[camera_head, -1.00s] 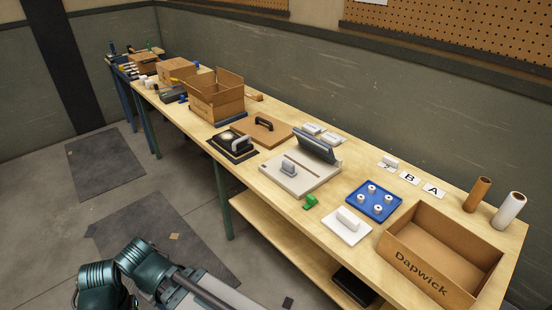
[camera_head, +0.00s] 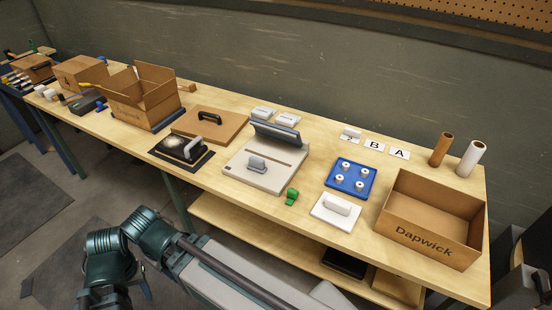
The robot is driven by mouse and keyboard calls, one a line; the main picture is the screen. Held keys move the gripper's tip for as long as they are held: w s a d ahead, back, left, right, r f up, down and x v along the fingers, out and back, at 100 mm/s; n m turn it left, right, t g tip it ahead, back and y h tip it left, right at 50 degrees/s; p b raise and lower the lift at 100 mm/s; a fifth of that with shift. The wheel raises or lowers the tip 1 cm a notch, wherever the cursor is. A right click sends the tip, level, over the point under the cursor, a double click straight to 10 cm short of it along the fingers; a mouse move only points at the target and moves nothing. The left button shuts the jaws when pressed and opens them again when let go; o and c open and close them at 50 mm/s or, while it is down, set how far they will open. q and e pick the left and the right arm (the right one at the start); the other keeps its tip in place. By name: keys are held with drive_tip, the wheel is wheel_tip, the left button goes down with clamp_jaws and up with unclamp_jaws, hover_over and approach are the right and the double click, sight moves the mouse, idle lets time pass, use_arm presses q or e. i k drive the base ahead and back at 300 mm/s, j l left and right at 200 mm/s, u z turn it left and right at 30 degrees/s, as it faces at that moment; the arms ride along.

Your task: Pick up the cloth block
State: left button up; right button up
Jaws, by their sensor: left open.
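A white rounded block (camera_head: 338,205) lies on a white square plate (camera_head: 325,215) near the bench's front edge; it looks like the cloth block, though its material is too small to tell. Another small white block (camera_head: 351,131) sits at the row of letter cards. My left gripper (camera_head: 138,284) is low at the bottom left, off the bench's front side, well apart from both blocks. It is open, with its fingers only partly distinguishable beside my teal arm joints. No right gripper shows.
A blue tray with white pegs (camera_head: 353,187) is behind the plate, and an open carton (camera_head: 411,239) stands right of it. A green item (camera_head: 291,196) and a grey press-like device (camera_head: 237,175) are left. Two rolls stand at the back right.

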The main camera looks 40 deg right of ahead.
sight(257, 164)
drive_tip(key=i+z, duration=0.15)
drive_tip(key=z, duration=0.3)
drive_tip(key=i+j+z, duration=0.1)
drive_tip(key=z, duration=0.3)
drive_tip(key=i+j+z, duration=0.15)
drive_tip(key=z, duration=0.3)
drive_tip(key=i+j+z, duration=0.15)
drive_tip(key=z, duration=0.3)
drive_tip(key=i+j, duration=0.05)
